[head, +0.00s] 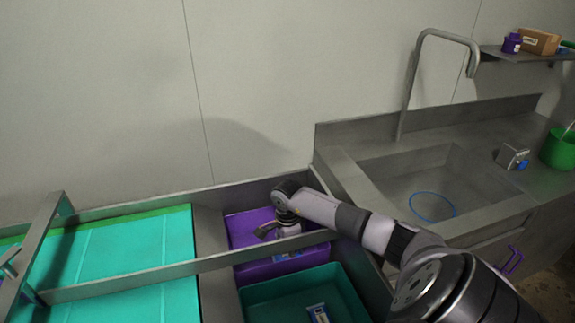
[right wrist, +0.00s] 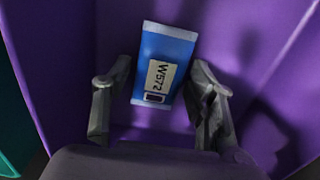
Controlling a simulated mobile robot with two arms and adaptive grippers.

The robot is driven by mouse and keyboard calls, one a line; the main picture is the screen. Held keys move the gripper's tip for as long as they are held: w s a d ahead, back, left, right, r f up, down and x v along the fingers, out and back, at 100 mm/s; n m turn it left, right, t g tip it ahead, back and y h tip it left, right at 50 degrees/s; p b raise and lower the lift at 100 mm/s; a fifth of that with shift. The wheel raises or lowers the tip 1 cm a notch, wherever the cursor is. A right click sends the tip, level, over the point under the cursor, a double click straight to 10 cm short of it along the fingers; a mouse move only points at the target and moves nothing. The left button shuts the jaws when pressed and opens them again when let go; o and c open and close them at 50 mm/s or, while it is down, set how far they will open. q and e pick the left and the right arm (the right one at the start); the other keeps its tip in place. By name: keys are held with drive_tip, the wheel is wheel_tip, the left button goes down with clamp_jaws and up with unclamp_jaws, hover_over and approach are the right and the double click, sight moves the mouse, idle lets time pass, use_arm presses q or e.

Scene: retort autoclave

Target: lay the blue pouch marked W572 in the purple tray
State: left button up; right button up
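The blue pouch marked W572 (right wrist: 165,62), with white ends and a pale label, lies on the purple floor of the tray in the right wrist view. The purple tray (head: 246,230) stands behind the metal rail in the head view, and its floor shows in the right wrist view (right wrist: 240,40). My right gripper (head: 270,231) reaches down into this tray. In the right wrist view its fingers (right wrist: 158,108) are spread on either side of the pouch's lower part, with gaps on both sides. My left gripper is not in view.
A teal tray (head: 252,300) in front holds another blue and white pouch (head: 318,313). A metal rail (head: 150,276) crosses between. A large teal surface (head: 120,250) lies left. A steel sink (head: 420,185) with a tall tap and a green bucket (head: 558,148) are at right.

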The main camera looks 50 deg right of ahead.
drive_tip(key=shift+o, duration=0.6)
drive_tip(key=shift+r, duration=0.1)
drive_tip(key=shift+r, duration=0.2)
wheel_tip(320, 180, up, 12)
drive_tip(key=b, duration=0.2)
drive_tip(key=shift+f, duration=0.15)
